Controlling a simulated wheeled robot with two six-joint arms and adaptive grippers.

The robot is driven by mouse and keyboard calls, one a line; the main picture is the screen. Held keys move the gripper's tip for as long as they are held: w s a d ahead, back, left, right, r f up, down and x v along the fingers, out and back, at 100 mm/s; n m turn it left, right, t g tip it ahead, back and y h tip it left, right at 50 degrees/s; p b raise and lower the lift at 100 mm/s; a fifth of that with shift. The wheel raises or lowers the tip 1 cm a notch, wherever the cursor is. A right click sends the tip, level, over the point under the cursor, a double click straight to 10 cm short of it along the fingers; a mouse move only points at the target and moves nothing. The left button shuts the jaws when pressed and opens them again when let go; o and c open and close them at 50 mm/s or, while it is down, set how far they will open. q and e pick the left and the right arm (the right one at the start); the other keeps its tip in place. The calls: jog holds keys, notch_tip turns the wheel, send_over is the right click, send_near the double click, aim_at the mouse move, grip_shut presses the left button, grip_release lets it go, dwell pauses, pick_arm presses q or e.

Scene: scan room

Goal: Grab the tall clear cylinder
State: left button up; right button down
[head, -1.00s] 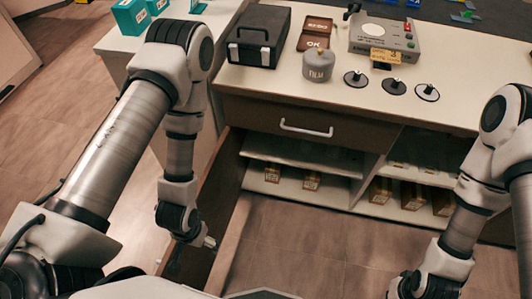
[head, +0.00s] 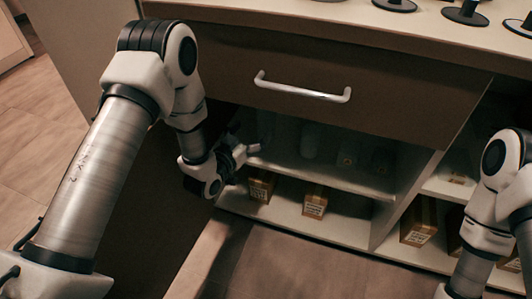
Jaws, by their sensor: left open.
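Several faint clear glass vessels (head: 311,141) stand upright in shadow on the upper shelf (head: 335,178) of the open cabinet. The dark interior makes it hard to tell which is the tall clear cylinder; a tall dim shape (head: 266,127) stands at the left of the row, closest to my gripper. My left gripper (head: 247,151) is open at the left side of the cabinet opening, at about shelf height, its fingers pointing right toward the glassware. I see nothing between its fingers. My right arm shows at the right edge, but its gripper is out of frame.
A shut drawer with a white handle (head: 302,88) lies above the opening. Small brown boxes (head: 315,200) stand on the lower shelf. A divider (head: 403,195) separates the right compartment, which holds more boxes (head: 419,222). Black-based items (head: 465,13) stand on the countertop.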

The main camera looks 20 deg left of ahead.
aim_at(261, 121)
pick_arm(q)
jog(key=w, duration=0.1)
jog(key=w+b, duration=0.1)
jog(key=w, duration=0.1)
jog(key=shift+d+r+t, duration=0.2)
jog(key=shift+d+t, duration=0.05)
jog(key=shift+t, duration=0.15)
jog(key=b+x, duration=0.3)
jog(key=x, duration=0.2)
jog(key=shift+f+b, duration=0.15)
jog(key=shift+b, duration=0.2)
jog(key=shift+w, duration=0.3)
pick_arm(e)
notch_tip(261, 121, down, 6)
jog(key=shift+w+r, duration=0.1)
jog(key=shift+w, duration=0.05)
pick_arm(q)
grip_shut()
